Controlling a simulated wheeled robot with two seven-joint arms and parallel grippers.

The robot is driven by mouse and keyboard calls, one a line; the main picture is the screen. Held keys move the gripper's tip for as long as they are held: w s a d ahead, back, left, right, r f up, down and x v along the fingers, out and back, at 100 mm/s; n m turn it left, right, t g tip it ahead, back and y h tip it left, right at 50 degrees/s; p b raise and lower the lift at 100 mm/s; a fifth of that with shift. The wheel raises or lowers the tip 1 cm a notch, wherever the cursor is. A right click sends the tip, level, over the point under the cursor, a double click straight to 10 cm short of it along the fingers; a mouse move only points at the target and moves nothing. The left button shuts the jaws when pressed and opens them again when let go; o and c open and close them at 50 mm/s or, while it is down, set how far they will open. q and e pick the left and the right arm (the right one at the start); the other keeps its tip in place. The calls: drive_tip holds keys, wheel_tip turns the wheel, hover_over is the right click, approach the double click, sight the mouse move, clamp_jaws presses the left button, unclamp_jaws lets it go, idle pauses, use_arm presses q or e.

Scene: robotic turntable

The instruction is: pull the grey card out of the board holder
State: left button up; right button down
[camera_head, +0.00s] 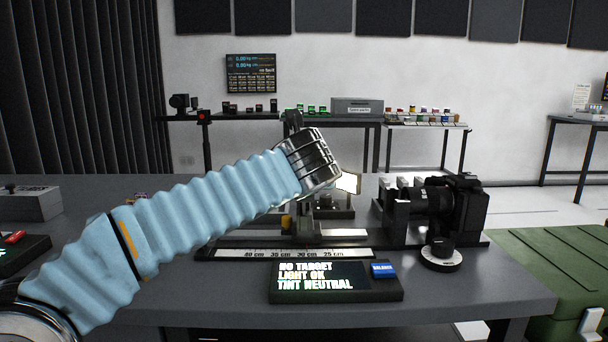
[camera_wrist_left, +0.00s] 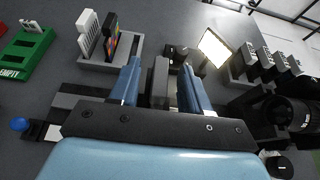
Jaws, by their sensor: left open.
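In the left wrist view my left gripper (camera_wrist_left: 161,65) is open, its two blue fingers pointing away over the bench. A dark grey upright slab (camera_wrist_left: 158,82), seen nearly edge-on, stands between the fingers with gaps at both sides; it appears to be the grey card. Its lower part and the seat of the board holder are hidden by the gripper body. In the head view my left arm crosses in front, hiding the fingers and card. Part of what looks like the board holder (camera_head: 302,228) shows below the wrist, above the ruler rail. My right gripper is not in view.
A camera (camera_head: 455,205) on a mount stands right of the holder, beside a lit white panel (camera_head: 348,183). A grey rack (camera_wrist_left: 98,63) holds a white card and a colour chart. A green tray (camera_wrist_left: 25,50) marked EMPTY lies farther left. A display box (camera_head: 335,282) sits in front.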

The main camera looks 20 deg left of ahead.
use_arm(q)
drive_tip(key=shift+w+a+f, duration=0.15)
drive_tip(key=shift+w+f, duration=0.05)
drive_tip(key=shift+w, duration=0.3)
clamp_jaws()
drive_tip(key=shift+r+p, duration=1.85)
drive_tip(key=shift+r, duration=0.9)
